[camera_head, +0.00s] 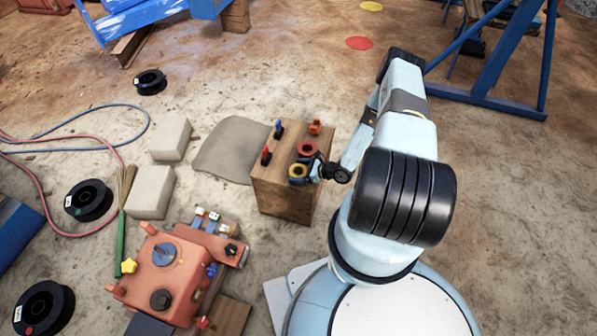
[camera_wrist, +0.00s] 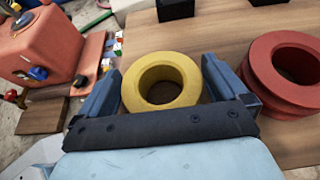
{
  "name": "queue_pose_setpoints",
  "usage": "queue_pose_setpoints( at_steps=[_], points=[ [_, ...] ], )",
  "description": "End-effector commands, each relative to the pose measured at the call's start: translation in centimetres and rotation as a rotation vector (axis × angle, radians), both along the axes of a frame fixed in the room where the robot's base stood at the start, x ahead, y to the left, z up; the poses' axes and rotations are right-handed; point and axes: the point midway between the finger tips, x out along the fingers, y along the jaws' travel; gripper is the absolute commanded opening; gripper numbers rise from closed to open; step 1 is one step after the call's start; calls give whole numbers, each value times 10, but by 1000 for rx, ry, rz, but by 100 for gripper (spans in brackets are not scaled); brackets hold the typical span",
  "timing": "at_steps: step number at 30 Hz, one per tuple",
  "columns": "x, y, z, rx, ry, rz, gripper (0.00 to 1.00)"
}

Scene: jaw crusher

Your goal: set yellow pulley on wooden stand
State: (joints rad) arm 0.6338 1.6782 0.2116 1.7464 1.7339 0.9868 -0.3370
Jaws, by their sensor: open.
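The yellow pulley (camera_wrist: 160,82) is a ring with a round hole, and it rests on the wooden stand's top. It also shows small in the head view (camera_head: 298,170). My gripper (camera_wrist: 160,88) is open, with one finger on each side of the yellow pulley and small gaps between. In the head view my gripper (camera_head: 305,174) is over the front edge of the wooden stand (camera_head: 284,203), a brown block. The stand's top also fills much of the wrist view (camera_wrist: 225,40). The pulley's lower front is hidden behind the gripper's dark bar.
A red pulley (camera_wrist: 285,72) lies just right of my gripper; it also shows in the head view (camera_head: 307,148). Small clamps (camera_head: 266,155) and an orange part (camera_head: 315,127) stand on the top. An orange machine (camera_head: 165,270) stands left of the stand.

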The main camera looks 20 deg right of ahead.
Motion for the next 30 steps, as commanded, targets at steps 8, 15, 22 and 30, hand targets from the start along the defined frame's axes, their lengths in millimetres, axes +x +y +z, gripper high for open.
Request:
queue_pose_setpoints(
  at_steps=[8, 15, 22, 30],
  points=[
    [-10, -15, 8, -2, 1, -2, 100],
    [-35, -50, 26, -1, 0, -2, 100],
    [-55, -78, 40, -2, -1, -1, 100],
    [-65, -89, 47, 0, 0, 0, 100]
  ],
)
